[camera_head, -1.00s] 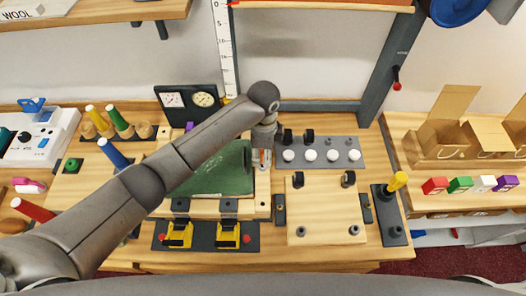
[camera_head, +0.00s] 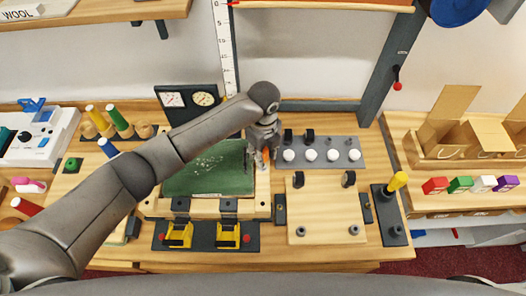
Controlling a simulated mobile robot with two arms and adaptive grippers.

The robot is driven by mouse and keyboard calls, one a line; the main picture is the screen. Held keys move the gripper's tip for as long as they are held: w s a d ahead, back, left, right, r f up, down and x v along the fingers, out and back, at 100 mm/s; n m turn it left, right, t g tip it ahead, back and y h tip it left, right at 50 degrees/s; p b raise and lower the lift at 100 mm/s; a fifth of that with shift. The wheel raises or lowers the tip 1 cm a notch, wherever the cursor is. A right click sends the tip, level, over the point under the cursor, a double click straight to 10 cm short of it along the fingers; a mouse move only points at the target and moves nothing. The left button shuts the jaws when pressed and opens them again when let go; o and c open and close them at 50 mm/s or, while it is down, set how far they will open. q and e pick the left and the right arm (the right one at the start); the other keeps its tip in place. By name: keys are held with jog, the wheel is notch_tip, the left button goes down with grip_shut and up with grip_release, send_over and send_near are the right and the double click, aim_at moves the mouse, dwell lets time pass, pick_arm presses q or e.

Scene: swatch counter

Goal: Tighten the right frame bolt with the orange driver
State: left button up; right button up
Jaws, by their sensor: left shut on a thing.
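My left gripper (camera_head: 262,158) points down at the right edge of the wooden frame (camera_head: 262,200) around the green board (camera_head: 212,168). My right gripper is not in view.
Two yellow clamps (camera_head: 178,235) stand at the frame's front edge. Right of the frame lie a wooden plate (camera_head: 325,212) and a grey strip with white knobs (camera_head: 332,154). A yellow-handled tool (camera_head: 397,182) stands in a dark holder. Two gauges (camera_head: 188,99) stand behind.

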pick_arm(q)
jog(key=shift+r, duration=3.35)
